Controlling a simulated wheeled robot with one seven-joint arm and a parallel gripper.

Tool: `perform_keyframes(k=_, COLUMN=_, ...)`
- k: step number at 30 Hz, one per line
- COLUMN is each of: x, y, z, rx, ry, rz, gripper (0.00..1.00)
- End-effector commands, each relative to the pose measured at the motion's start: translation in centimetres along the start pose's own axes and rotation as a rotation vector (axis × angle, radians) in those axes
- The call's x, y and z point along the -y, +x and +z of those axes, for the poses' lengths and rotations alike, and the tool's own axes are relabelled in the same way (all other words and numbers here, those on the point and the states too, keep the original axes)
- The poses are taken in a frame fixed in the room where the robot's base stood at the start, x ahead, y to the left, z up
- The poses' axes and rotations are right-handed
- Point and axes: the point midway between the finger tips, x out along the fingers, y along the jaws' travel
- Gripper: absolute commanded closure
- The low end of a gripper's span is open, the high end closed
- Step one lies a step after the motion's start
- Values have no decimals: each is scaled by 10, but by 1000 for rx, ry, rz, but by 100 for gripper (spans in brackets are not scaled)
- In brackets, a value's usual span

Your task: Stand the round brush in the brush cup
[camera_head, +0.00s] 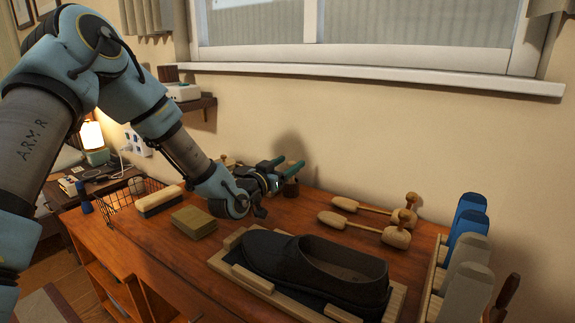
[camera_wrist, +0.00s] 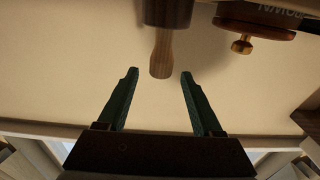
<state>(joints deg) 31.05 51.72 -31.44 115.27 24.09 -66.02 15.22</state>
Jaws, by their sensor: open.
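The brush cup (camera_head: 291,188) is a small dark brown cup at the back of the wooden table, by the wall. In the wrist view, which is upside down, the dark cup (camera_wrist: 167,12) shows at the top edge. A pale wooden handle (camera_wrist: 161,55), seemingly of the round brush, sticks up out of it, looking upright. Its lower part is hidden. My gripper (camera_head: 291,162) is over the cup. In the wrist view my gripper (camera_wrist: 160,73) is open, its teal fingers either side of the handle's end with a gap on both sides.
A tin with a brass knob (camera_wrist: 242,45) is beside the cup. A dark shoe (camera_head: 315,268) lies on a framed mat in front. Wooden mallet-like tools (camera_head: 397,232) lie right, near a rack of blue and grey blocks (camera_head: 468,240). A sponge-like block (camera_head: 194,222) and wire basket (camera_head: 122,200) are left.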

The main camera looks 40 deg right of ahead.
Motion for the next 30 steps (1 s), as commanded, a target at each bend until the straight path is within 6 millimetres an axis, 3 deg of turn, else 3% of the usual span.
perform_keyframes(k=8, x=0, y=0, z=-8, rx=-2, ry=2, rz=0, gripper=33)
perform_keyframes(k=21, x=0, y=2, z=-80, rx=-3, ry=3, rz=0, gripper=33)
perform_keyframes(k=30, x=0, y=3, z=-100, rx=0, ry=0, rz=0, gripper=33)
